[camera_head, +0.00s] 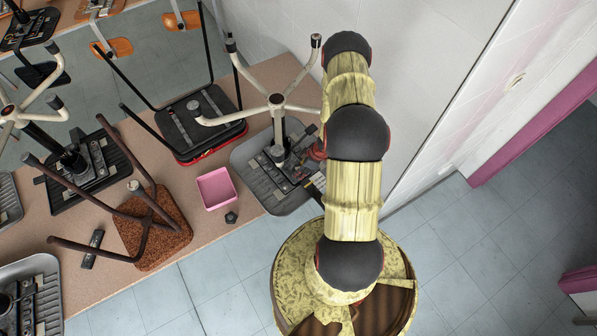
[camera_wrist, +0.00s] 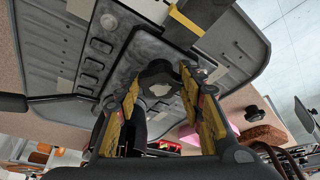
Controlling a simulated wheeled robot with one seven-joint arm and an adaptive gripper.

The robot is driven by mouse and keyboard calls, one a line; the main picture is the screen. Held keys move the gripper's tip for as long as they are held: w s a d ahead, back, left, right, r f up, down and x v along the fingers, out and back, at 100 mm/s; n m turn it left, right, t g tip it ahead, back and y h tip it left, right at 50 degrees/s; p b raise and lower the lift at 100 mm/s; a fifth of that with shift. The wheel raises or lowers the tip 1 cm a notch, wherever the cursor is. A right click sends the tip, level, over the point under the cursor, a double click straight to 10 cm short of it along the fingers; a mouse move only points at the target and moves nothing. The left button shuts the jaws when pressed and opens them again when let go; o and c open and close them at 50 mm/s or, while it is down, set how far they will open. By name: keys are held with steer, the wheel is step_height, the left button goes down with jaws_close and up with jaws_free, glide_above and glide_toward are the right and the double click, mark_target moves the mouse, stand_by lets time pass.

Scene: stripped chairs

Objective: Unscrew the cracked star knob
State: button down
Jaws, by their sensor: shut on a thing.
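The overturned swivel chair (camera_head: 250,172) lies on the table below a cream star base (camera_head: 277,102), its grey seat underside facing up. In the wrist view the seat underside (camera_wrist: 50,45) fills the upper part. The cracked star knob (camera_wrist: 160,78), dark with a pale patch on it, sits against the grey plate there. My gripper (camera_wrist: 160,88) has its yellow fingers on both sides of the knob and is shut on it. In the head view my arm hides most of the gripper, and the knob cannot be made out.
A pink open box (camera_head: 217,188) stands left of the chair. A loose black star knob (camera_head: 231,217) lies beside it near the table's front edge. A white wall closes off the back.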

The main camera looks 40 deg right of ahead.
steer(key=shift+r+n+y+p, duration=0.1)
steer(key=shift+n+y+p, duration=0.3)
steer(key=shift+p, duration=0.55)
steer(key=n+g+p, duration=0.1)
steer(key=n+p, duration=0.2)
steer(key=n, duration=0.1)
steer(key=shift+y+p, duration=0.35)
steer(key=shift+y, duration=0.05)
steer(key=n, duration=0.1)
steer(key=n+g, duration=0.1)
steer(key=n, duration=0.1)
steer(key=shift+w+d+f+y, duration=0.1)
steer(key=shift+w+f+y, duration=0.1)
steer(key=shift+y, duration=0.1)
steer(key=n+g+b, duration=0.1)
steer(key=n, duration=0.2)
steer(key=shift+n+g, duration=0.3)
steer(key=c, duration=1.1)
jaws_free()
steer(key=shift+w, duration=0.1)
steer(key=shift+o, duration=0.2)
